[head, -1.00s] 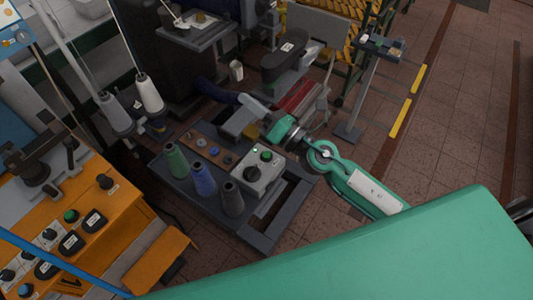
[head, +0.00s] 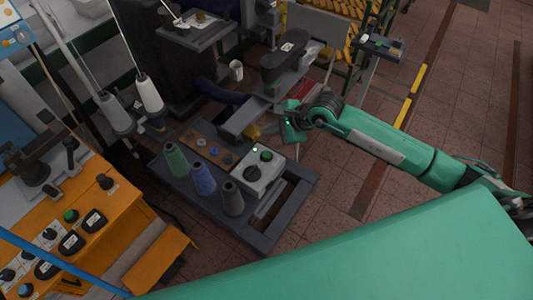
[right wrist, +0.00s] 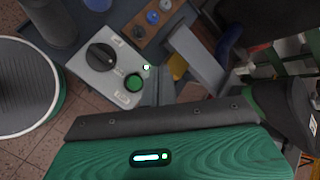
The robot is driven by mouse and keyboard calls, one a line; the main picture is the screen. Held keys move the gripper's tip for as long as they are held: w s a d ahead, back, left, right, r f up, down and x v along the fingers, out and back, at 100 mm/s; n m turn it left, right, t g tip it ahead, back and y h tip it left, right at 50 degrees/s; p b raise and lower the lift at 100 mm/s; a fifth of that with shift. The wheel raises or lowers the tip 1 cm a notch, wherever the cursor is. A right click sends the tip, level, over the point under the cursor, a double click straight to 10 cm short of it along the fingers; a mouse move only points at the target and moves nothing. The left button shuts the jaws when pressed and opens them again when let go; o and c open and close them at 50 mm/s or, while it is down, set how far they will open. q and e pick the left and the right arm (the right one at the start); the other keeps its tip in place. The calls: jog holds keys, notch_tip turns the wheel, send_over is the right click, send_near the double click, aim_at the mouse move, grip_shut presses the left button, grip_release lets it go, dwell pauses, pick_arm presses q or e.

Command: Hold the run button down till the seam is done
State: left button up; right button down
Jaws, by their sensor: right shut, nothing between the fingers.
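The run button is most likely the round green button (head: 266,155) on a light grey control box (head: 271,179). My right gripper (head: 281,136) is shut and empty, just behind the box in the head view. Its grey fingers (right wrist: 157,88) appear beside the button, apart from it in the picture; their height is unclear. My left gripper is not in view.
Green, blue and grey thread cones (head: 203,178) stand left of the box on the dark table (head: 262,238). A dark sewing machine head (head: 284,58) stands behind. An orange control panel (head: 105,205) is at the left. Tiled floor is clear at the right.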

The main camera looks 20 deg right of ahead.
aim_at(270, 155)
jog(key=shift+f, duration=0.1)
notch_tip(270, 155, down, 8)
jog(key=b, duration=0.4)
jog(key=shift+f+b, duration=0.35)
dwell(1.9)
jog(key=shift+f+b, duration=0.35)
jog(key=shift+b, duration=0.25)
